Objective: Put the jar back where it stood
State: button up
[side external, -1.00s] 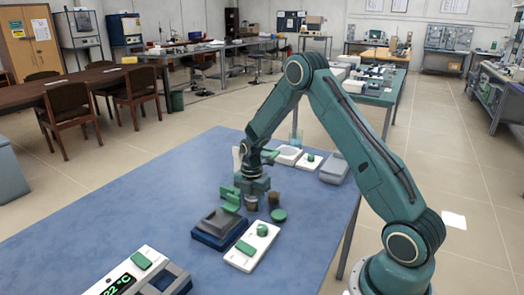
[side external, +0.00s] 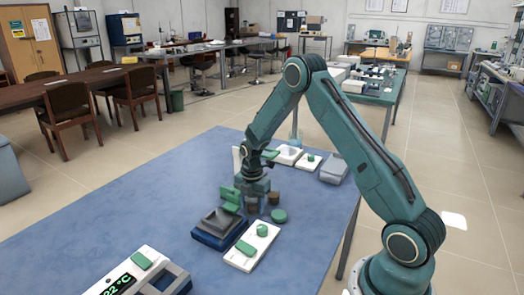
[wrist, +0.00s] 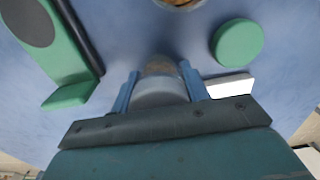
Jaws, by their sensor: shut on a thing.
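My gripper (side external: 253,204) points down over the blue table. It is shut on a small jar with brown contents (wrist: 160,72), which sits between the two blue fingers in the wrist view. In the side view this jar is partly hidden by my gripper. I cannot tell whether its base touches the table. A second brown jar (side external: 273,198) stands just to the right and behind, and its edge shows at the top of the wrist view (wrist: 180,3).
A green round disc (side external: 279,215) lies close by on the right, also in the wrist view (wrist: 238,43). A green upright piece (side external: 230,198) stands close left. A dark blue device (side external: 218,228) and a white device with a green knob (side external: 252,247) lie in front. The table (side external: 120,215) is bare at left.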

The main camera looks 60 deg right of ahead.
jog(key=shift+f, duration=0.25)
jog(key=o, duration=1.5)
jog(key=shift+r, duration=0.1)
jog(key=shift+r, duration=3.9)
